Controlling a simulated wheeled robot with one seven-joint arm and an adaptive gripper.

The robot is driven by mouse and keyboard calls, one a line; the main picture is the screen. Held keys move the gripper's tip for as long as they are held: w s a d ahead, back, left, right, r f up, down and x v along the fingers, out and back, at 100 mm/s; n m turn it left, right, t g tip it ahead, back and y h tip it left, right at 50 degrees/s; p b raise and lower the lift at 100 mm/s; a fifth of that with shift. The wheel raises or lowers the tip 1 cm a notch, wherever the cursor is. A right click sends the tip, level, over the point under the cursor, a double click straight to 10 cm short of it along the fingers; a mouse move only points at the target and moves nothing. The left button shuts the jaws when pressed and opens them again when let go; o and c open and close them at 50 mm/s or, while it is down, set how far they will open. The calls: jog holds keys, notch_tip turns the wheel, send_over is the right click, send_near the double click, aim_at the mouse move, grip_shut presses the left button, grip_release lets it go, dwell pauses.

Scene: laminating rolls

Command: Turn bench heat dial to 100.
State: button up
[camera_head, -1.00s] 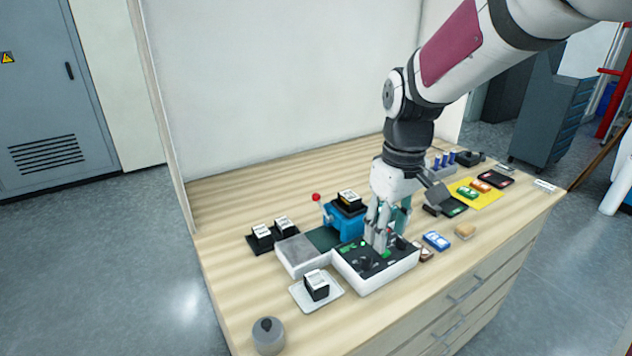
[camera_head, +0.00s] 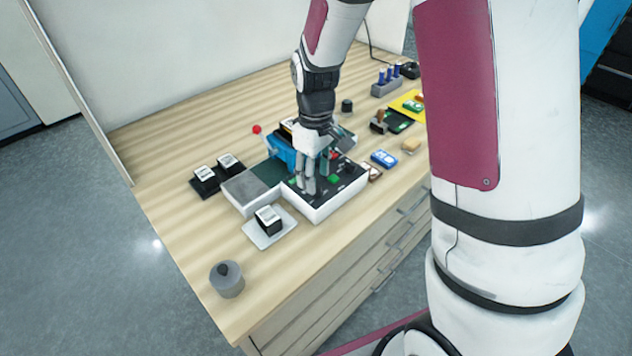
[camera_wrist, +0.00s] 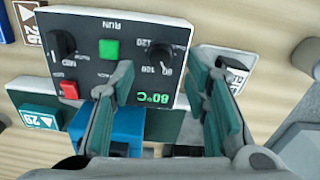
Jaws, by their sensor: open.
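The bench control box (camera_head: 326,202) has a white body and a black top panel. In the wrist view its black heat dial (camera_wrist: 165,53) sits among the marks 80, 100 and 120; I cannot tell exactly where its pointer rests. A green readout (camera_wrist: 154,98) near it shows 80°C. My gripper (camera_wrist: 162,72) is open, its two teal-padded fingers spread either side of the readout and pointing toward the dial. No contact with the dial is visible. In the head view my gripper (camera_head: 310,188) is over the panel, and its fingers hide part of it.
The panel also has a green button (camera_wrist: 109,49), a red button (camera_wrist: 69,89) and a second black knob (camera_wrist: 61,43). A blue device (camera_head: 283,153) stands behind the box. A white tray with a black block (camera_head: 268,220) is at front left. Bare wood lies toward the front.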

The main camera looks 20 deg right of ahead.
jog(key=shift+f, duration=1.75)
grip_shut()
jog(key=shift+m, duration=0.3)
jog(key=m+p, duration=0.1)
jog(key=m, duration=0.4)
jog(key=shift+s+m, duration=0.1)
jog(key=shift+m, duration=0.2)
jog(key=m+p, duration=0.1)
jog(key=m, duration=0.4)
jog(key=shift+m, duration=0.4)
